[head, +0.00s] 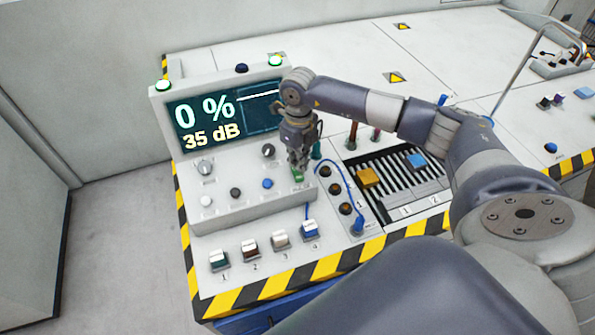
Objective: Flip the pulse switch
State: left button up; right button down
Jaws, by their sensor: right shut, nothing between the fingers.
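The grey control console (225,215) stands on the table and carries knobs, buttons and a screen (225,118) reading "0 %" and "35 dB". My right gripper (299,167) points down over the console's right end, shut and empty. Right below its fingertips is a small green control (298,177), partly hidden by them; I cannot tell whether they touch it. The labels are too small to read, so I cannot tell which control is the pulse switch. My left gripper is not in view.
A slider panel (410,183) with yellow and blue caps lies right of the console, partly under my arm. A connector panel (346,208) with a blue cable lies between them.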

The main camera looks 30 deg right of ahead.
aim_at(299, 176)
jog(key=shift+s+f+b, duration=0.1)
jog(key=shift+f+b, duration=1.2)
jog(key=shift+f, duration=0.3)
dwell(0.9)
jog(key=shift+r, duration=0.1)
jog(key=shift+r+p, duration=0.7)
jog(key=shift+r, duration=0.1)
jog(key=shift+r+p, duration=1.5)
jog(key=shift+r, duration=1.15)
